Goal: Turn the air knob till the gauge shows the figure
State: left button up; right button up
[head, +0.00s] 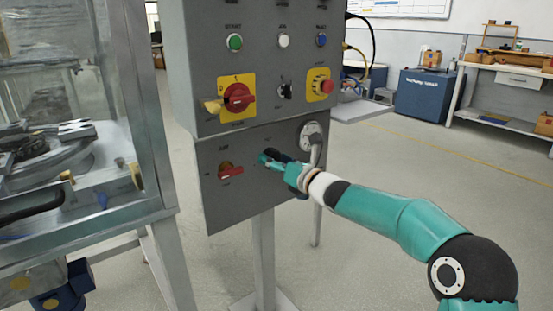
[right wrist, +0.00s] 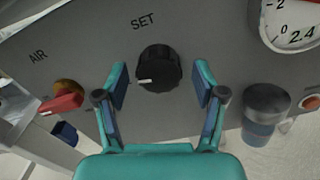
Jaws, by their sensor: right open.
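The black round knob (right wrist: 158,68) with a white pointer mark sits under the word SET in the right wrist view; its pointer is toward the left. My right gripper (right wrist: 161,76) is open, with one finger on each side of the knob; I cannot tell whether either touches. In the head view my right gripper (head: 267,160) is at the lower grey panel and mostly hides the knob. The gauge (right wrist: 291,24) is cut off at the top right of the wrist view, with 0 and 2.4 readable. Its needle is not clear. My left gripper is out of view.
A red lever (right wrist: 62,103) sits under the word AIR, left of the knob; it also shows in the head view (head: 231,172). The upper panel carries a red rotary switch (head: 239,97) and a red button (head: 326,86). A framed glass machine (head: 148,110) stands at left.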

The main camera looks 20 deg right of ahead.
jog(key=c, duration=1.1)
jog(key=shift+c, duration=0.2)
